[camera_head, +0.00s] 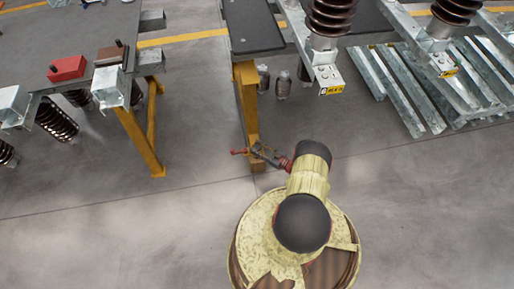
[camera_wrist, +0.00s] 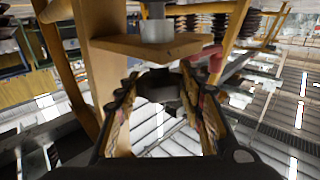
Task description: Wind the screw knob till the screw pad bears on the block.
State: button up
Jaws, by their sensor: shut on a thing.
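In the wrist view a dark, rounded knob (camera_wrist: 158,84) sits between the two fingers of my gripper (camera_wrist: 160,98), which is shut on it. Just beyond the knob is a flat tan plate (camera_wrist: 145,47). A short grey cylinder (camera_wrist: 157,30) stands on the plate's far side, in line with the knob; I cannot tell whether it is the screw pad. The block and any gap to the pad cannot be made out. In the head view my gripper (camera_head: 262,151) is at the lower end of a yellow post (camera_head: 246,100), where the knob is too small to see.
A small red part (camera_head: 238,152) shows left of the post's foot. A dark bench top (camera_head: 252,25) is above the post. A table with a red block (camera_head: 67,68) stands at left, and metal beams (camera_head: 400,90) lie at right. The floor in front is clear.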

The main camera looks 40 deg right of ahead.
jog(key=shift+a+m+h, duration=0.1)
jog(key=shift+m+h, duration=0.2)
jog(key=shift+h, duration=0.1)
jog(key=shift+c, duration=0.3)
jog(key=m+h, duration=0.3)
jog(key=h, duration=0.1)
jog(key=shift+a+h, duration=0.1)
jog(key=shift+h, duration=0.3)
jog(key=m+g+h, duration=0.1)
jog(key=m+h, duration=0.1)
jog(key=h, duration=0.1)
jog(key=m+h, duration=0.2)
jog(key=h, duration=0.2)
jog(key=shift+w+m+g, duration=0.1)
jog(key=shift+m+g, duration=0.3)
jog(key=m+g+h, duration=0.3)
jog(key=h, duration=0.1)
jog(key=shift+w+m+g+h, duration=0.1)
jog(key=shift+m+g+h, duration=1.25)
jog(key=shift+m+g, duration=0.25)
jog(key=shift+g, duration=0.4)
jog(key=shift+m+g+h, duration=0.95)
jog(key=shift+m+g, duration=0.25)
jog(key=shift+g, duration=0.4)
jog(key=shift+d, duration=0.2)
jog(key=o, duration=1.2)
